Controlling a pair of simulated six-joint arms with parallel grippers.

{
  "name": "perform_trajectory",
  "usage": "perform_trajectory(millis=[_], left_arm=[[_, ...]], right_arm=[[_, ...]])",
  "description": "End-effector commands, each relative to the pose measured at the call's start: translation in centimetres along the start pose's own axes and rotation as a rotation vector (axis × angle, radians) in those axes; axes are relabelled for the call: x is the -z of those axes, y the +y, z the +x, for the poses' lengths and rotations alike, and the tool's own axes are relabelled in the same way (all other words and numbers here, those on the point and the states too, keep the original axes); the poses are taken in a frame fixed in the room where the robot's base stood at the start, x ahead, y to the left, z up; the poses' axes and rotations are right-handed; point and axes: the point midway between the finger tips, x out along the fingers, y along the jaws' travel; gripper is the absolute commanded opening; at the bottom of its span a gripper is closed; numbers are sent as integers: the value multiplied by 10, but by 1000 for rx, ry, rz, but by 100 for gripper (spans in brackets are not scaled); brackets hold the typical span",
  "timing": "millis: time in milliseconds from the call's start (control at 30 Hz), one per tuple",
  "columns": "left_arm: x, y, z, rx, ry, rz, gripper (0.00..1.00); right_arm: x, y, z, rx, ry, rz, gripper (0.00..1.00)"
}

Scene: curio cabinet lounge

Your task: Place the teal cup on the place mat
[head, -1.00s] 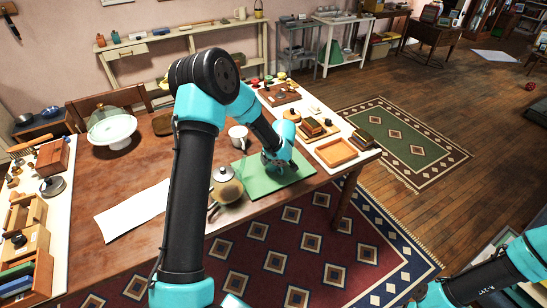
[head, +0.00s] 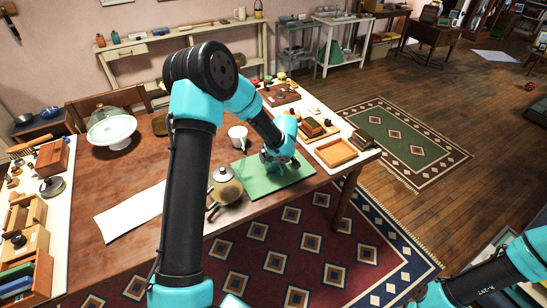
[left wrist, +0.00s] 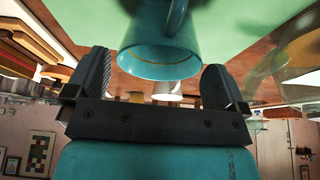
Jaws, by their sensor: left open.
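The teal cup (left wrist: 160,58) shows large in the left wrist view, its rim toward the bottom of the picture, with the green place mat (left wrist: 260,15) behind it. My left gripper (left wrist: 155,85) is open, one finger to each side of the cup's rim. In the head view my left gripper (head: 275,160) is low over the green place mat (head: 262,184), and the cup is hidden or cannot be made out there. My right arm enters at the lower right of the head view, but its gripper is out of view.
A teapot (head: 225,186) stands at the mat's left edge and a white mug (head: 238,136) behind it. A wooden tray (head: 335,152) and small boxes lie right of the mat. A white paper sheet (head: 133,211) and a glass-domed stand (head: 112,130) are at left.

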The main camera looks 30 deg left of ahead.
Motion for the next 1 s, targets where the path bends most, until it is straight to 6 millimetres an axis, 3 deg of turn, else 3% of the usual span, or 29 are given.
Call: perform_trajectory(millis=[200, 433, 600, 1000], left_arm=[[0, 1, -43, -3, 2, 1, 100], [0, 1, -80, -2, 2, 2, 100], [0, 0, -92, 1, 1, 1, 100], [0, 0, -92, 1, 0, 1, 100]], right_arm=[[0, 0, 0, 0, 0, 0, 47], [0, 0, 0, 0, 0, 0, 47], [0, 0, 0, 0, 0, 0, 47], [0, 0, 0, 0, 0, 0, 47]])
